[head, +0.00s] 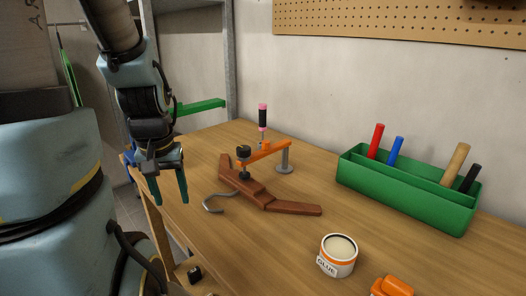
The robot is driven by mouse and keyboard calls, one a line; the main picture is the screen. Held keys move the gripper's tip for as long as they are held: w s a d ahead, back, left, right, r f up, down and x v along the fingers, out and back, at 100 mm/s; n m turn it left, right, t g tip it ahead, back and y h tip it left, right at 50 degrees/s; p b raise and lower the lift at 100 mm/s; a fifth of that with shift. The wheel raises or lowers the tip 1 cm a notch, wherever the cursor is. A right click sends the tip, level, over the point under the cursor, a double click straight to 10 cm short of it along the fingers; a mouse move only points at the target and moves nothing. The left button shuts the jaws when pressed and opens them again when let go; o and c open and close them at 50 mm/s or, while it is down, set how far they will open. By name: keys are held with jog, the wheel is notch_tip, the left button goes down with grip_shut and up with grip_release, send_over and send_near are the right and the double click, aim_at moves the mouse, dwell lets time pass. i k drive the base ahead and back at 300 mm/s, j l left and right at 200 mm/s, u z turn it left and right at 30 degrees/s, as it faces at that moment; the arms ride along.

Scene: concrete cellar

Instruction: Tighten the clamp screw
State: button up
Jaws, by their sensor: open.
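An orange clamp arm (265,152) reaches left from a grey post (285,160) on the wooden workbench. The clamp screw (243,154), with a dark round knob, stands upright at the arm's left end. Its lower end is over a reddish-brown wooden piece (283,207), and I cannot tell whether it touches the wood. My gripper (171,190) is open and empty, pointing down near the bench's left edge. It is to the left of the clamp screw and apart from it.
A grey hook (213,203) lies beside the wood. A black-and-pink-handled tool (263,117) stands behind the clamp. A glue tin (337,256) and an orange object (391,286) are in front. A green tool box (408,190) stands right. The bench between clamp and box is clear.

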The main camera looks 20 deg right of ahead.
aim_at(242, 151)
jog(key=k+j+u, duration=0.3)
jog(key=k, duration=0.3)
jog(key=k+j+u, duration=0.3)
jog(key=k+j, duration=0.25)
